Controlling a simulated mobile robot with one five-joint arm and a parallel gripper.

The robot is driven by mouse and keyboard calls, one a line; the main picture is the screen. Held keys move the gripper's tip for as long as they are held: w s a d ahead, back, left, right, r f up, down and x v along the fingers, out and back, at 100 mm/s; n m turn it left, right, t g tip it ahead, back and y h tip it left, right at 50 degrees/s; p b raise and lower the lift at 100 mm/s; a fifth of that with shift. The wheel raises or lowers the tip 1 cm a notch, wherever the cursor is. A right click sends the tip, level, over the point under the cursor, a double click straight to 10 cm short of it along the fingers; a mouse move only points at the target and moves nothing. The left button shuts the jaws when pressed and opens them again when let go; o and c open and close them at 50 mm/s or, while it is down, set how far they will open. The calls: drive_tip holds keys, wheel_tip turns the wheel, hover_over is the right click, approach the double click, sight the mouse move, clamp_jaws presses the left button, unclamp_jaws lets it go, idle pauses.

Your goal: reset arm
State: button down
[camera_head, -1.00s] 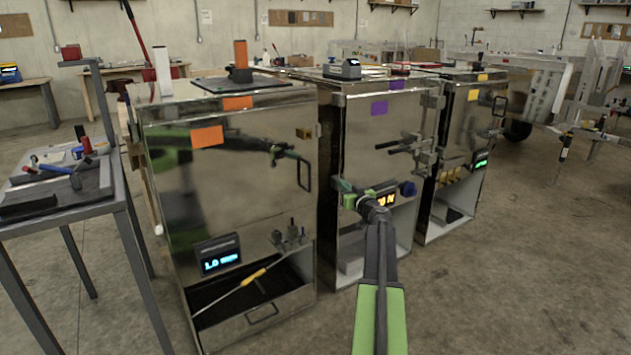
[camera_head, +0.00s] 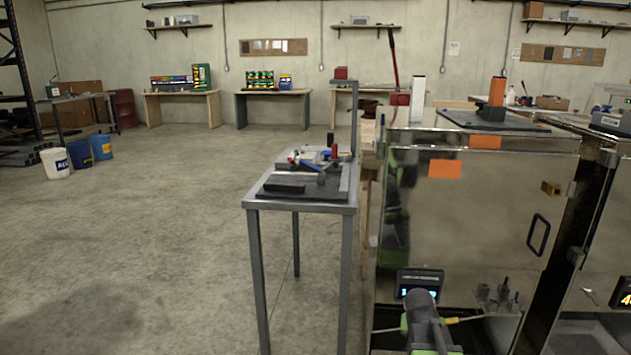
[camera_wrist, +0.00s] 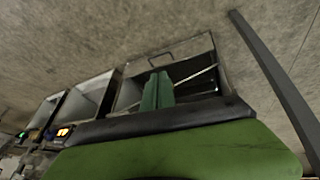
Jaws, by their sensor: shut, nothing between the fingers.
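In the head view my arm (camera_head: 430,325) shows at the bottom, right of centre, as a short dark and green piece in front of the nearest metal cabinet (camera_head: 470,220). My gripper's fingertips cannot be made out there. In the wrist view my gripper (camera_wrist: 157,92) shows as two green fingers pressed together with nothing between them.
A grey metal table (camera_head: 300,208) with tools stands left of the cabinet. Another cabinet (camera_head: 606,240) stands at the right edge. Buckets (camera_head: 80,154) and workbenches (camera_head: 183,95) are far back. The concrete floor at left is open.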

drive_tip(key=s+a+f+n+g+y, duration=0.1)
drive_tip(key=s+a+n+g+y, duration=0.1)
drive_tip(key=s+a, duration=0.45)
drive_tip(key=s+a+f+n+g+y, duration=0.15)
drive_tip(key=s+a, duration=0.25)
drive_tip(key=a, duration=0.5)
wheel_tip(320, 180, up, 32)
drive_tip(key=p, duration=3.1)
drive_tip(key=shift+a+f+n+p, duration=0.2)
drive_tip(key=shift+a+n+p, duration=0.1)
drive_tip(key=shift+a+n, duration=0.15)
drive_tip(key=shift+g, duration=0.25)
